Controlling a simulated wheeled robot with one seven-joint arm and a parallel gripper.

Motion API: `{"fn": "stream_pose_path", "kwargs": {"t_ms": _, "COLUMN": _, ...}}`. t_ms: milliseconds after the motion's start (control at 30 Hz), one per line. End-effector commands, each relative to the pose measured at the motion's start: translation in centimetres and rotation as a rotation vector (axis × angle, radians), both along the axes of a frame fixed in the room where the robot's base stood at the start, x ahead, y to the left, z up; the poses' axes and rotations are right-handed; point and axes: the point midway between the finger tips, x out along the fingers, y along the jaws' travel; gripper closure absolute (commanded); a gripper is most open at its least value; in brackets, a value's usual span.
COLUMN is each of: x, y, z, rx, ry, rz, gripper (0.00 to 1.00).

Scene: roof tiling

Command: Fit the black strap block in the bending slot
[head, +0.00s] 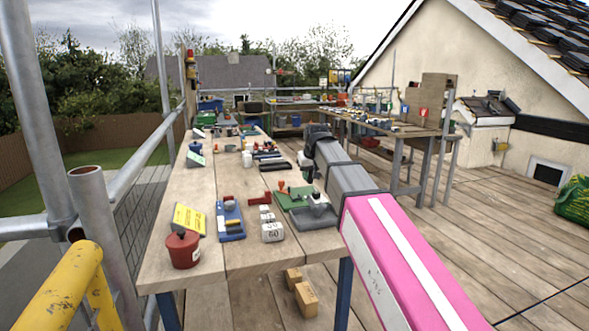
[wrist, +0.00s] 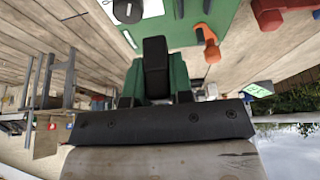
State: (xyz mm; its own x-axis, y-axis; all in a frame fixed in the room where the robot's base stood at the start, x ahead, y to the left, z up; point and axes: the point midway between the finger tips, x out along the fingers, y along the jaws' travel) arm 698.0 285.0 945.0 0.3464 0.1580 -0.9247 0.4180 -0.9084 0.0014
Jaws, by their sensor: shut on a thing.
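My gripper (wrist: 155,88) shows in the wrist view with green jaws. They are shut on the black strap block (wrist: 155,58), which stands up between them. Beyond the block lies a green board (wrist: 205,22), which in the head view is the green board (head: 290,196) at the near right of the bench. On it are an orange-handled piece (wrist: 209,40) and a grey fitting (head: 315,216). The block appears short of the board's fittings. I cannot make out the bending slot clearly. In the head view my arm hides most of the gripper and the block.
On the bench (head: 175,226) stand a red pot (head: 182,248), a blue tool tray (head: 230,220), a grey weight (head: 271,231) and red pieces (head: 265,199). Several dark bars lie farther back. Scaffold poles stand at the left.

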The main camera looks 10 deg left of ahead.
Motion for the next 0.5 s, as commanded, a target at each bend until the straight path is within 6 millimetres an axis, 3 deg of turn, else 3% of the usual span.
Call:
{"fn": "stream_pose_path", "kwargs": {"t_ms": 33, "x": 0.5, "y": 1.8, "z": 0.7, "rx": 0.001, "ry": -0.002, "rz": 0.009, "gripper": 1.0}}
{"fn": "stream_pose_path", "kwargs": {"t_ms": 200, "x": 0.6, "y": 4.7, "z": 1.8, "rx": 0.002, "ry": -0.003, "rz": 0.017, "gripper": 1.0}}
{"fn": "stream_pose_path", "kwargs": {"t_ms": 500, "x": 0.5, "y": 5.5, "z": 1.7, "rx": 0.001, "ry": -0.002, "rz": 0.02, "gripper": 1.0}}
